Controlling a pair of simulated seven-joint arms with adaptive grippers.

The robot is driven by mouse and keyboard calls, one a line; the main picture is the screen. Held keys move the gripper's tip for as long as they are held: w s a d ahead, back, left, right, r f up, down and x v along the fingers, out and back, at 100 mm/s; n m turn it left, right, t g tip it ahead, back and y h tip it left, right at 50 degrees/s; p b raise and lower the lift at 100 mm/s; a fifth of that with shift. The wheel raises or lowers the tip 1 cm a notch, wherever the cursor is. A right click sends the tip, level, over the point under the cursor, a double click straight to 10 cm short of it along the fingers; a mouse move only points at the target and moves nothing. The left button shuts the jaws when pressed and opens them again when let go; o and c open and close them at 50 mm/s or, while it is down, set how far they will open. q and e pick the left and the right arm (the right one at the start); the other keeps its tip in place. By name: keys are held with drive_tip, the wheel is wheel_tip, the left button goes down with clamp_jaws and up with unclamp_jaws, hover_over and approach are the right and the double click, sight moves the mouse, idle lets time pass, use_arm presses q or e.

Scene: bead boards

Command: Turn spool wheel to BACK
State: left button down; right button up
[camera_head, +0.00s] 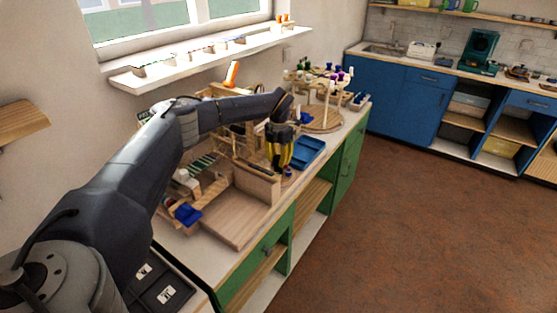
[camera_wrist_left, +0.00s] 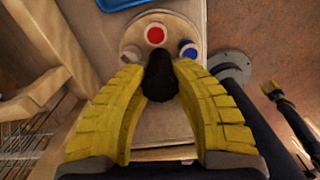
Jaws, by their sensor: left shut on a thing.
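My left gripper (camera_head: 279,160) points down over the worktop. In the left wrist view its yellow fingers (camera_wrist_left: 160,88) close on a dark knob (camera_wrist_left: 160,68). The knob stands on a small round pale disc (camera_wrist_left: 138,29) bearing a red, a blue and a grey-white round spot. The red spot is at the top in that view. A larger round wooden stand (camera_head: 325,125) with coloured spools on posts is farther back in the head view. I cannot tell which of the two is the spool wheel. A yellow-and-dark part at the wrist view's right may be my right gripper (camera_wrist_left: 273,90).
A blue tray (camera_head: 309,152) lies just beside the left gripper. Wooden boards and racks (camera_head: 242,206) fill the worktop in front and to its left. A window shelf (camera_head: 205,57) runs above. The brown floor (camera_head: 420,210) to the right is clear.

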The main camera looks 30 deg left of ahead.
use_arm(q)
drive_tip(key=n, duration=0.5)
drive_tip(key=shift+w, duration=0.1)
drive_tip(key=n, duration=0.5)
drive_tip(key=shift+r, duration=0.1)
drive_tip(key=n, duration=0.5)
drive_tip(key=shift+a, duration=0.15)
drive_tip(key=n, duration=0.4)
drive_tip(key=shift+a, duration=0.1)
drive_tip(key=shift+a+n, duration=0.1)
drive_tip(key=shift+n, duration=0.3)
drive_tip(key=c, duration=1.2)
unclamp_jaws()
drive_tip(key=shift+o, duration=1.4)
drive_tip(key=shift+s, duration=0.2)
drive_tip(key=shift+r, duration=3.7)
